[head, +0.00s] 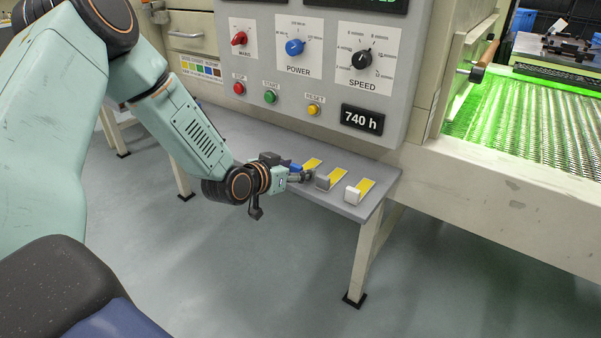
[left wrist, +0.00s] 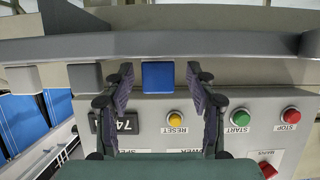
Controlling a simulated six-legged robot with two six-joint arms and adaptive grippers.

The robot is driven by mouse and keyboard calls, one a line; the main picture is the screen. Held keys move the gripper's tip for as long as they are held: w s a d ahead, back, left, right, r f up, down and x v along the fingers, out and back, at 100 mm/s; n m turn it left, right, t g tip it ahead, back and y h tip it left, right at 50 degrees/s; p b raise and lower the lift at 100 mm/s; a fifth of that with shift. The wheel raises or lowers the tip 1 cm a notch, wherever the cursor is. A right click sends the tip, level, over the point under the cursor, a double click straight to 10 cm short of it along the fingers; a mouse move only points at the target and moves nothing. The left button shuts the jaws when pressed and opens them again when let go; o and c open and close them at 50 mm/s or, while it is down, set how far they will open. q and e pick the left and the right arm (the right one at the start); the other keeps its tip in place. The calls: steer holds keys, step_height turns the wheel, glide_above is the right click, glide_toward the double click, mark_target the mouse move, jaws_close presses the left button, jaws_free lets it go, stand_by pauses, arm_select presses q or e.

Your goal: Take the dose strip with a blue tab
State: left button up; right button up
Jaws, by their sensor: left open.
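The dose strip with a blue tab (head: 296,167) lies on the grey shelf below the control panel, leftmost of three yellow strips. In the left wrist view, which is upside down, its blue tab (left wrist: 158,76) shows as a blue square between my fingers. My left gripper (head: 302,175) is at the front of the shelf, partly covering the blue tab. In the left wrist view, my left gripper (left wrist: 160,88) is open, one finger on each side of the tab, with gaps visible. Whether the fingers reach around the tab is unclear. My right gripper is not in view.
A strip with a grey tab (head: 323,183) lies just right of the blue one, then one with a white tab (head: 353,197). The shelf (head: 270,146) is narrow. The control panel (head: 300,75) with knobs and buttons rises behind. A green-lit conveyor (head: 535,120) stands right.

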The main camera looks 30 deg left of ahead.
arm_select(q)
steer(key=shift+a, duration=0.1)
steer(key=shift+w, duration=0.1)
steer(key=shift+c, duration=0.6)
steer(key=shift+d, duration=0.3)
steer(key=c, duration=0.3)
steer(key=shift+a, duration=0.15)
steer(key=c, duration=0.3)
steer(key=shift+c, duration=1.1)
step_height(320, 180, up, 10)
steer(key=p, duration=0.5)
